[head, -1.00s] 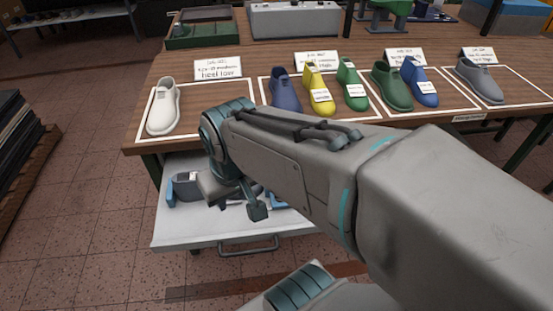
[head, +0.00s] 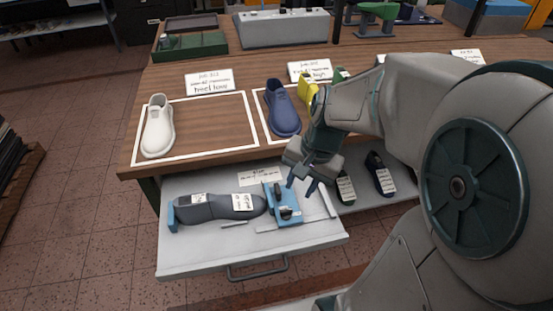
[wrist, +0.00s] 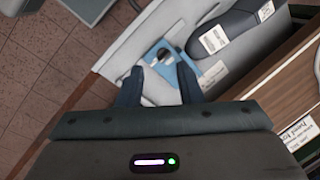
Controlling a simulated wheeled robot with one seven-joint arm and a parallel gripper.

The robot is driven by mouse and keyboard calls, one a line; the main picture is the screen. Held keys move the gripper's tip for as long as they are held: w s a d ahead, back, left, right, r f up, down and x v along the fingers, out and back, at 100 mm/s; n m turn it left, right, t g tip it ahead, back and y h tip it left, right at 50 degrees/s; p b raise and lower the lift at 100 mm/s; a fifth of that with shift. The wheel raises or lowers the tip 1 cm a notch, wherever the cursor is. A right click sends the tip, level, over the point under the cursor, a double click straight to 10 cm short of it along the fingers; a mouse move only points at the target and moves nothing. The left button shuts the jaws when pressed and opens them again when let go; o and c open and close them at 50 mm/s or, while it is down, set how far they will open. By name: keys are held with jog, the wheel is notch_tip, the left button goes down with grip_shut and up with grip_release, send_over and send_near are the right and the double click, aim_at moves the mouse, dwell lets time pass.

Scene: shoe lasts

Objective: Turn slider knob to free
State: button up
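A blue slider block (head: 284,204) with dark knobs (head: 286,213) sits in the open grey drawer, at the right end of a dark grey shoe last (head: 222,206). I cannot read the slider's setting. In the wrist view the blue block (wrist: 188,78) lies beyond and between my fingers, with a dark knob (wrist: 163,55) on it. My gripper (head: 303,187) is above the drawer, just right of the block; its fingers (wrist: 160,76) are apart with nothing between them. It appears clear of the knob.
The drawer (head: 195,262) is pulled out below the wooden table (head: 140,135). White (head: 158,128) and navy (head: 283,108) lasts stand on the tabletop. Darker lasts (head: 381,174) lie right of the drawer.

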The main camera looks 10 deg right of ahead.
aim_at(287, 210)
jog(key=w+d+f+m+g+y+p, duration=0.1)
jog(key=w+d+f+m+y+p, duration=0.1)
jog(key=w+d+f+m, duration=0.5)
jog(key=a+f+m, duration=0.1)
jog(key=a+f, duration=0.1)
jog(key=f, duration=0.2)
jog(key=a+f+m, duration=0.1)
jog(key=a+f, duration=0.2)
jog(key=f, duration=0.2)
jog(key=a+f+m, duration=0.1)
jog(key=a+f, duration=0.1)
jog(key=f, duration=0.2)
jog(key=shift+w+a+f+m, duration=0.15)
jog(key=shift+w+m, duration=0.15)
jog(key=shift+w, duration=0.1)
jog(key=shift+c, duration=0.3)
grip_shut()
